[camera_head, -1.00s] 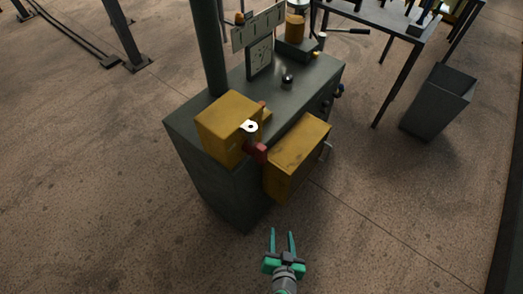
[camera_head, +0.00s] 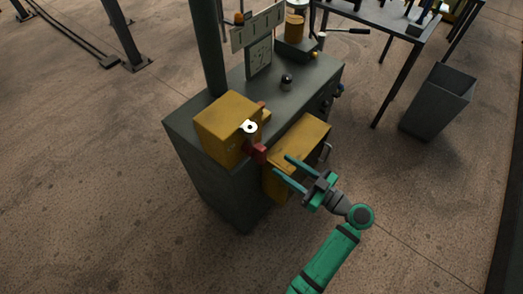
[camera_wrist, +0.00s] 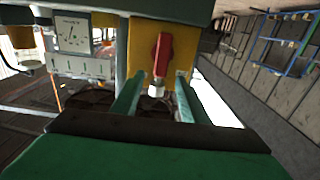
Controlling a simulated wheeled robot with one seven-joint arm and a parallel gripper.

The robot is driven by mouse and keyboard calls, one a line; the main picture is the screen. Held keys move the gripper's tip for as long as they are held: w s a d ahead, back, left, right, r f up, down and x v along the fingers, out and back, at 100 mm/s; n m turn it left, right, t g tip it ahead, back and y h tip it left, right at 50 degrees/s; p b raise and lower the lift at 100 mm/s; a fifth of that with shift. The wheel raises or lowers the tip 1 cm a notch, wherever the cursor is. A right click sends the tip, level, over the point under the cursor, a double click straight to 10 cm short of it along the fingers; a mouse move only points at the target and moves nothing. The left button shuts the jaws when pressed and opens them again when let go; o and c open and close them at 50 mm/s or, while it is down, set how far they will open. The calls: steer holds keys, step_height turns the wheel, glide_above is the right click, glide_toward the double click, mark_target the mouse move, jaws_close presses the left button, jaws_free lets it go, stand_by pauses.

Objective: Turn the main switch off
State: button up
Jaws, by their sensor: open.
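The main switch is a red handle (camera_head: 259,153) on the side of a yellow box (camera_head: 224,128) at the near corner of the grey cabinet. In the wrist view the red handle (camera_wrist: 161,56) stands on a yellow face, roughly ahead of and between my fingers. My gripper (camera_head: 282,166) is open and empty, to the right of the handle and in front of the second yellow box (camera_head: 310,139). The fingers point toward the handle and look apart from it. In the wrist view my gripper (camera_wrist: 157,98) has one finger on each side below the handle.
The grey cabinet (camera_head: 205,185) carries a post (camera_head: 207,50), a dial panel (camera_head: 259,57) and a dark knob (camera_head: 286,82). A dark bin (camera_head: 437,103) and a table stand at the right. The floor in front is clear.

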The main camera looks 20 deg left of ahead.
mark_target(265, 154)
steer(key=x, duration=1)
steer(key=shift+a+f, duration=0.1)
steer(key=shift+a, duration=0.1)
steer(key=shift+c, duration=0.3)
